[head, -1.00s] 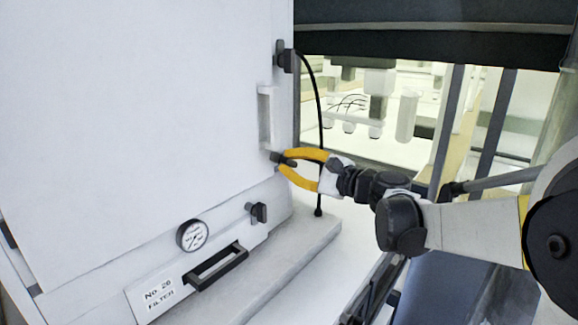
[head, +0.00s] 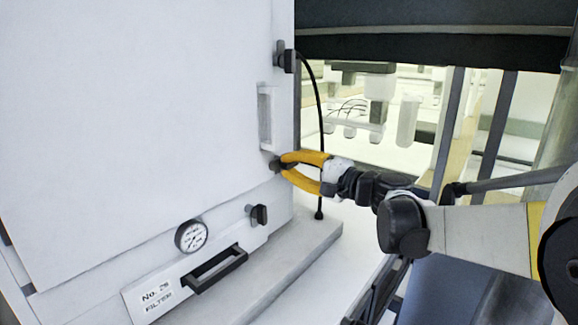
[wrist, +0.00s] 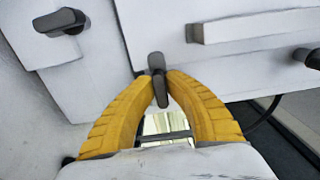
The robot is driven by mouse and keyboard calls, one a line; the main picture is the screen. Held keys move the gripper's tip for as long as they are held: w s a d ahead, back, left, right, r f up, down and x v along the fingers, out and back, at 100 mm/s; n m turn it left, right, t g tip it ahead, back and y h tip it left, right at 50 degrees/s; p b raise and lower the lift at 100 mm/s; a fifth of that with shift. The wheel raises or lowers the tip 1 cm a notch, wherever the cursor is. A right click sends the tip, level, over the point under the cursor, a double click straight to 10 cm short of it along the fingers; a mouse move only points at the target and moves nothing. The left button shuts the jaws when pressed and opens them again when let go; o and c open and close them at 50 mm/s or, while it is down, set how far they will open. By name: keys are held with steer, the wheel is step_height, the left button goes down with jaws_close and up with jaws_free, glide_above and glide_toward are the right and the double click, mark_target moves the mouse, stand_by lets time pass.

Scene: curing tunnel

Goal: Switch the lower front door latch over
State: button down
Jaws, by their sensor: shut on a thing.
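The lower front door latch (head: 275,165) is a small dark lever at the right edge of the white door (head: 140,100), just below the door's handle. In the wrist view the latch (wrist: 158,88) lies between the yellow fingertips, its lever pointing back into the gap between the fingers. My gripper (head: 283,165) comes from the right and is shut on the latch, with a finger on either side; it also shows in the wrist view (wrist: 159,80). The fingers partly hide the latch in the head view.
The white door handle (head: 265,118) and the upper latch (head: 285,58) are above my gripper. A black cable (head: 319,110) hangs just right of the door. Below are a filter-drawer latch (head: 259,215), a gauge (head: 191,236) and a drawer handle (head: 215,268).

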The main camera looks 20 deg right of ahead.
stand_by(0.3)
steer(key=c, duration=1.4)
jaws_free()
steer(key=v, duration=1.2)
